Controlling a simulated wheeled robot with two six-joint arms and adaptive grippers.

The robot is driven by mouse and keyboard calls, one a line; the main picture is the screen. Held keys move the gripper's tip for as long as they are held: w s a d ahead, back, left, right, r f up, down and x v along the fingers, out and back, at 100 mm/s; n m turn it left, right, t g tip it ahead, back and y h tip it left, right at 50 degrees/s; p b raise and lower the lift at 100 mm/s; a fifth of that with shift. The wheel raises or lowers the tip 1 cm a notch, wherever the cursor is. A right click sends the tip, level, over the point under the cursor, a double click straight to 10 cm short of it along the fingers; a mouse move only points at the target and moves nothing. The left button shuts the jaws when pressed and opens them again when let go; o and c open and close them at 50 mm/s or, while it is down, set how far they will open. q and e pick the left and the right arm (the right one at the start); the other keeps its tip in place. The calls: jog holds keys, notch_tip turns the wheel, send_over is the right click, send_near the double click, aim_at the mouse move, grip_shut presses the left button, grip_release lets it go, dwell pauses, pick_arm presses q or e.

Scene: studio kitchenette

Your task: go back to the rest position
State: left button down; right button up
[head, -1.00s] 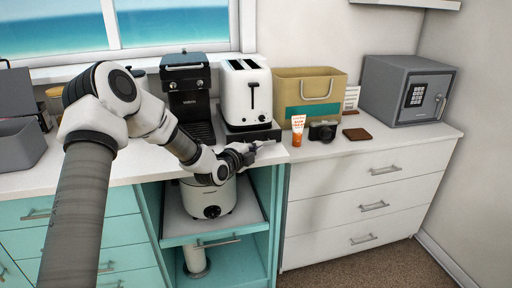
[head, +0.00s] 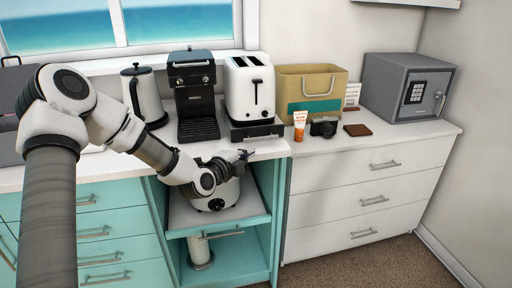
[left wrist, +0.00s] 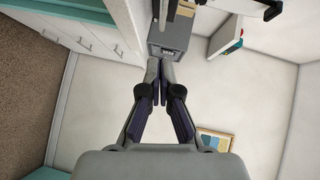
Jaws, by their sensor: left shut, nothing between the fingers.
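My left gripper (head: 243,156) is shut and empty in the head view. It is in front of the counter edge, over the pull-out shelf with the white rice cooker (head: 222,190), and hides part of that cooker. In the left wrist view the gripper's two fingers (left wrist: 158,88) meet at the tips with nothing between them. My left arm comes in from the left, bent at the elbow. My right gripper is not in view.
The counter holds a kettle (head: 146,95), a coffee machine (head: 195,92), a toaster (head: 250,85), an orange-white tube (head: 299,125), a camera (head: 323,127), a tan bag (head: 309,85) and a grey safe (head: 405,85). The pull-out shelf (head: 240,221) sticks out below the counter.

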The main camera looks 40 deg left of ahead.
pick_arm(q)
jog(key=s+d+f+m+g+h+p, duration=0.1)
jog(key=s+d+f+g, duration=0.3)
jog(key=f, duration=0.3)
jog(key=s+d+f+m+g+p, duration=0.1)
jog(key=s+d+f, duration=0.4)
jog(key=f, duration=0.3)
jog(key=s+d+f+m+g+h+p, duration=0.1)
jog(key=s+d+f+g, duration=0.3)
jog(key=f, duration=0.3)
jog(key=s+d+f+n+g, duration=0.2)
jog(key=s+f+n, duration=0.1)
jog(key=s+n, duration=0.3)
jog(key=s+d+f+n+g+p, duration=0.1)
jog(key=s+d+f+n+g, duration=0.1)
jog(key=s+n, duration=0.4)
jog(key=s+d+f+n+g+y, duration=0.1)
jog(key=s+d+f+n+g, duration=0.1)
jog(key=s+n, duration=0.5)
jog(key=shift+s+f+g, duration=0.7)
jog(key=shift+s+f, duration=0.2)
jog(key=shift+s, duration=1.85)
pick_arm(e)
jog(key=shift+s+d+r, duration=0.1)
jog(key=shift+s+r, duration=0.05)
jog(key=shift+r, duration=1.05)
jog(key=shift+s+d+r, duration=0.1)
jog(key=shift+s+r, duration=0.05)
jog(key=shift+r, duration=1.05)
